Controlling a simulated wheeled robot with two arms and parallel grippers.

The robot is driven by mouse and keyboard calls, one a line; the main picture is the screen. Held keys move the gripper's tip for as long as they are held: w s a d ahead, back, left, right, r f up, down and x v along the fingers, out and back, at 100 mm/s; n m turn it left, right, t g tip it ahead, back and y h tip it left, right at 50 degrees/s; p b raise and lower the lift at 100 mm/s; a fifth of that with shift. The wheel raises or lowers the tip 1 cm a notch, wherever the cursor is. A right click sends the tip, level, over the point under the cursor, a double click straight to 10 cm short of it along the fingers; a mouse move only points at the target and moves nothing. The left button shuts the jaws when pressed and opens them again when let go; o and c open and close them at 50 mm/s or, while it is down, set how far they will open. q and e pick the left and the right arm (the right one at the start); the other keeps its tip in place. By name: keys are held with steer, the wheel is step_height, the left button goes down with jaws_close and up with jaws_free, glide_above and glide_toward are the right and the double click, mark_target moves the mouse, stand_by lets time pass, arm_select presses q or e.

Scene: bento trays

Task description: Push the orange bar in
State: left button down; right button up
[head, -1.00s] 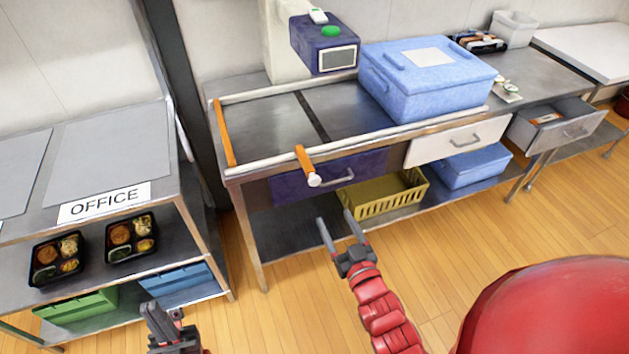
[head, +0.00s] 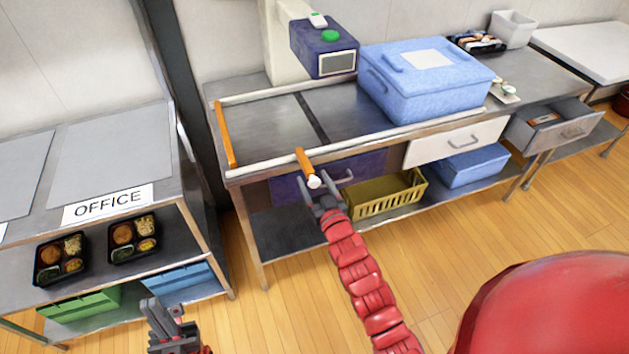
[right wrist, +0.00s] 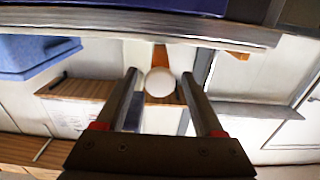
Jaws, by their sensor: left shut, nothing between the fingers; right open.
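The orange bar (head: 304,161) with a white round end (head: 314,181) sticks out over the front rail of the steel bench. My right gripper (head: 321,192) is open in front of it, just at the white end. In the right wrist view the white end (right wrist: 160,81) shows between the two fingertips (right wrist: 163,88), and the orange bar (right wrist: 160,56) runs away behind it. I cannot tell whether the fingers touch it. My left gripper (head: 165,308) is shut and empty at the lower left, away from the bench.
A second orange bar (head: 226,138) lies along the bench's left end. A blue lidded box (head: 385,97) and a dark blue printer-like device (head: 322,47) stand at the back. A dark blue drawer (head: 365,166) is below the bar. Bento trays (head: 60,272) sit on the left shelf.

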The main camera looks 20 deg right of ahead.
jaws_close()
stand_by(1.4)
